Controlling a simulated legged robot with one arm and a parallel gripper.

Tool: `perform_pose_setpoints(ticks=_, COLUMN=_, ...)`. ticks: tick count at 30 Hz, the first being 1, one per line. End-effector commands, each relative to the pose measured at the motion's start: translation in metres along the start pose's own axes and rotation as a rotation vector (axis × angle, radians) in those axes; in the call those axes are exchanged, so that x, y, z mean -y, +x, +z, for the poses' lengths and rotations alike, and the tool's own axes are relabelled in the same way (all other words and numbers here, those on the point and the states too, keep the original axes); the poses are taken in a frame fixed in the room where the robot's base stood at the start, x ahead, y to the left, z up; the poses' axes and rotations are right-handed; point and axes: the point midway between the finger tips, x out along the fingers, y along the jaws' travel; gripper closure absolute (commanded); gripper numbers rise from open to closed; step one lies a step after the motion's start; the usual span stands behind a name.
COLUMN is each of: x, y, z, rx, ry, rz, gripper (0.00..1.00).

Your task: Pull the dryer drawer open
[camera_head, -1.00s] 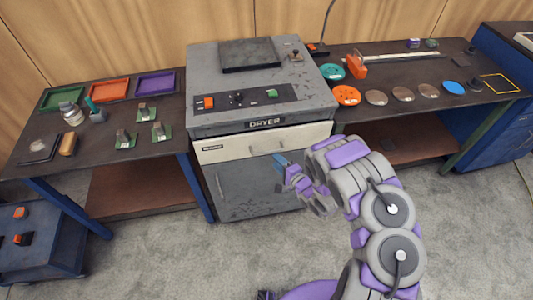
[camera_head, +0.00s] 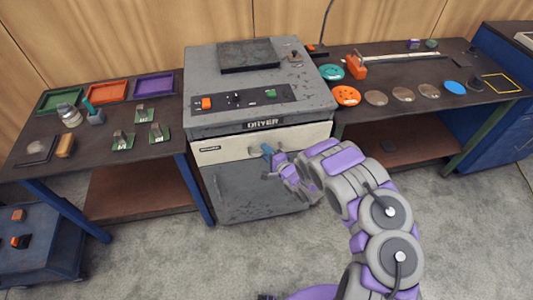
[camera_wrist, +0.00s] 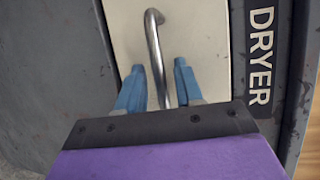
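The grey dryer (camera_head: 230,88) stands in the middle, with a cream drawer front (camera_head: 225,152) below its control panel and DRYER label. The drawer looks shut. A metal bar handle (camera_wrist: 155,45) on the drawer shows in the wrist view, running between the two blue fingers of my gripper (camera_wrist: 165,85). The fingers are apart, one on each side of the bar, with gaps visible. In the head view my gripper (camera_head: 268,152) is at the drawer front and hides part of the handle. Whether a finger touches the bar cannot be told.
A table with coloured trays (camera_head: 108,92) and small boards is on the left. A table with discs (camera_head: 346,96) and tools is on the right. The dryer's lower door (camera_head: 240,190) is under the drawer. The carpet in front is clear.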

Motion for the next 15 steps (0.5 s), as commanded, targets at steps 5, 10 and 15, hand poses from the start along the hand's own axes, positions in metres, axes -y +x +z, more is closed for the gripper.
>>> perform_pose_setpoints(ticks=5, x=-0.0001, y=0.0002, z=0.0006, rx=0.001, ry=0.0, rz=0.0, gripper=0.82)
perform_pose_setpoints(ticks=10, x=-0.0006, y=0.0003, z=0.0008, rx=0.002, ry=0.0, rz=0.001, gripper=0.98)
perform_pose_setpoints(ticks=15, x=-0.0012, y=0.0003, z=0.0009, rx=0.002, ry=0.001, rz=0.002, gripper=1.0)
